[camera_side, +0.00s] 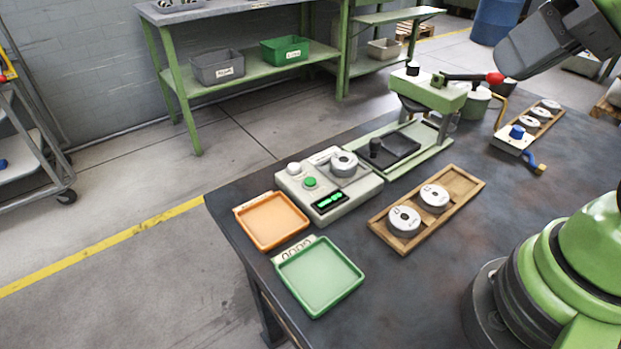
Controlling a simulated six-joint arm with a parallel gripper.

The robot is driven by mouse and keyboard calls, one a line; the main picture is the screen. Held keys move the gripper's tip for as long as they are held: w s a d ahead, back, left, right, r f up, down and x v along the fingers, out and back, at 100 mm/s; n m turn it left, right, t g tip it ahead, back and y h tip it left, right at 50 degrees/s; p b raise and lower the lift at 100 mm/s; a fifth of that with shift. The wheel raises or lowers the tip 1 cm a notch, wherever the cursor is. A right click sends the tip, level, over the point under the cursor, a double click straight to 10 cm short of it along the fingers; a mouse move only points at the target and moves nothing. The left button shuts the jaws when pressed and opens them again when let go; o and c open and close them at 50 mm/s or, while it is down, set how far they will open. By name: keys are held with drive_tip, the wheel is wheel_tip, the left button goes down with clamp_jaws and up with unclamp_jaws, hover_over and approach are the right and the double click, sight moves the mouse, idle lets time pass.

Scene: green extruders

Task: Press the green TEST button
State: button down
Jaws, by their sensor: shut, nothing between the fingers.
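The green button (310,182) is a small round cap on top of a beige tester box (362,188) on the dark table. A pale round knob (294,168) stands just behind it. A dark display (330,201) with green glowing characters is in front of it. A grey-white round part (343,162) sits on the right side of the box. Nothing covers the button. Grey and green links of my arm show at the upper right, well away from the tester. I cannot make out any fingertips there.
An orange tray (271,245) and a green tray (358,286) lie left and front of the tester. A wooden rack (463,185) with two round parts is to the right. A green press (432,93) with a red-knobbed lever (495,78) stands behind.

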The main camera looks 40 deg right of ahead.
drive_tip(key=w+n, duration=0.3)
drive_tip(key=w, duration=0.4)
drive_tip(key=n+t, duration=0.2)
drive_tip(key=n, duration=1)
hover_over(310, 183)
wheel_tip(310, 183, down, 17)
drive_tip(key=shift+w+r, duration=0.1)
drive_tip(key=shift+r, duration=0.1)
drive_tip(key=shift+f, duration=4.4)
drive_tip(key=shift+f, duration=0.1)
drive_tip(key=shift+f, duration=0.3)
